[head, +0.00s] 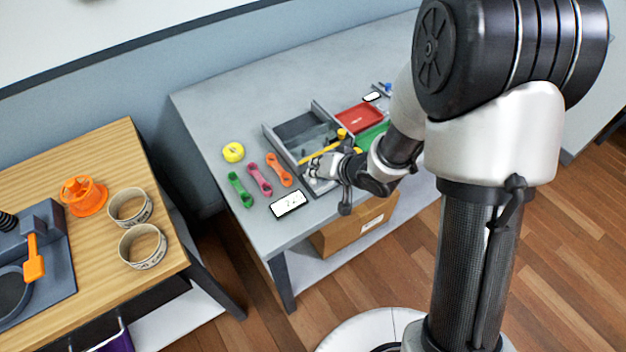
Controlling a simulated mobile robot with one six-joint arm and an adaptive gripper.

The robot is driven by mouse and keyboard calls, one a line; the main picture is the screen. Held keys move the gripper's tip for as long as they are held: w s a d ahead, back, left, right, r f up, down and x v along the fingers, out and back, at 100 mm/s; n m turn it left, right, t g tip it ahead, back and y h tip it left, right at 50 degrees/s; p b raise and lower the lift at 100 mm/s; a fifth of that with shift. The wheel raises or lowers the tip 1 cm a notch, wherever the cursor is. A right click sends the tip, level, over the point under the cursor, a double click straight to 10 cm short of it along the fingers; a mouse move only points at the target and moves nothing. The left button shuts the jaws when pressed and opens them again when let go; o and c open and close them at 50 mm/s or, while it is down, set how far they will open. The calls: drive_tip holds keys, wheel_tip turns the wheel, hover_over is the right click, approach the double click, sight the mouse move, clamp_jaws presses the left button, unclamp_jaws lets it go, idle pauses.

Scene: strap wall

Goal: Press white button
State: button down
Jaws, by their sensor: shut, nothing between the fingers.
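My gripper (314,171) is low over the front left part of a grey divided tray (268,139) on the grey table. It is shut and empty. A white, dark-edged panel (286,205) with small dark marks lies on the table just in front and to the left of my gripper, apart from it. A smaller white, dark-edged panel (371,96) is at the tray's far right end. I cannot tell whether either is the white button, and no other white button is clear. My gripper and arm hide part of the tray.
Green (240,190), pink (260,179) and orange (278,169) link-shaped pieces and a yellow ring (233,152) lie left of the tray. Red (359,117) and green (371,137) bins stand at its right. A wooden table (85,165) stands at left, across a gap.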

sight(316, 183)
drive_tip(key=shift+f, duration=0.15)
idle(0.6)
drive_tip(key=shift+f, duration=0.3)
drive_tip(key=shift+f+b, duration=0.35)
drive_tip(key=shift+f, duration=0.05)
idle(0.6)
drive_tip(key=shift+r, duration=0.1)
drive_tip(key=shift+r+p, duration=0.75)
drive_tip(key=shift+p, duration=0.25)
drive_tip(key=shift+r, duration=0.1)
wheel_tip(316, 183, up, 5)
drive_tip(key=p, duration=0.5)
